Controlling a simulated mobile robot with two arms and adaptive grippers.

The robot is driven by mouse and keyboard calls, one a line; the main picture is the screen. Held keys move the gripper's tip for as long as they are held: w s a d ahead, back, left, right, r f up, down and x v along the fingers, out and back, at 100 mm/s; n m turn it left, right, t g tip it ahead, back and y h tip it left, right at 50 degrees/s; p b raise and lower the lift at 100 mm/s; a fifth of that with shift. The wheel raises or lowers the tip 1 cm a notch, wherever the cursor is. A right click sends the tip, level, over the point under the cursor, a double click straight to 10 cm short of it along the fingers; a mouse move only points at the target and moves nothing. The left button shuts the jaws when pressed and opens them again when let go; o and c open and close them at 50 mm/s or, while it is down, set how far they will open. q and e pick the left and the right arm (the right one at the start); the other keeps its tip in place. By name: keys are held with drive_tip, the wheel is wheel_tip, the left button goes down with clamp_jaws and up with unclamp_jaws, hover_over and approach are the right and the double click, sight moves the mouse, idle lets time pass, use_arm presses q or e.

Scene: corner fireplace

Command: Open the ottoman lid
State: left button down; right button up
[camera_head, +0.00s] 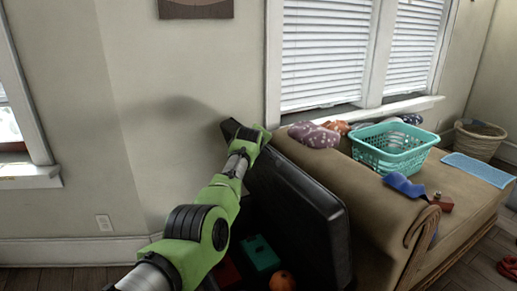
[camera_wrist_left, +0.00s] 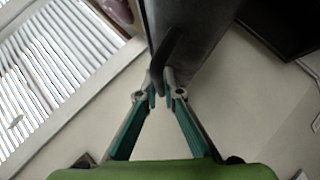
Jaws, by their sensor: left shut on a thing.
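The dark ottoman lid (camera_head: 300,208) stands raised and steeply tilted beside the sofa in the head view. It also shows at the top of the left wrist view (camera_wrist_left: 186,28). My left gripper (camera_head: 252,136) is at the lid's upper edge, its fingertips mostly hidden in the head view. In the left wrist view its teal fingers (camera_wrist_left: 164,88) are closed on a dark strip at the lid's edge. The ottoman's inside is partly visible, with a green box (camera_head: 262,252), an orange ball (camera_head: 282,281) and a red item (camera_head: 228,272). My right gripper is not in view.
A tan sofa (camera_head: 375,206) stands right of the lid, holding a teal basket (camera_head: 394,158), a purple patterned cushion (camera_head: 314,135) and a blue cloth (camera_head: 405,185). A wall is close behind my arm.

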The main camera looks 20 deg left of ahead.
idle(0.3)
use_arm(q)
drive_tip(key=c, duration=2.2)
unclamp_jaws()
drive_tip(key=shift+o, duration=0.2)
drive_tip(key=v, duration=1.2)
drive_tip(key=shift+r, duration=0.1)
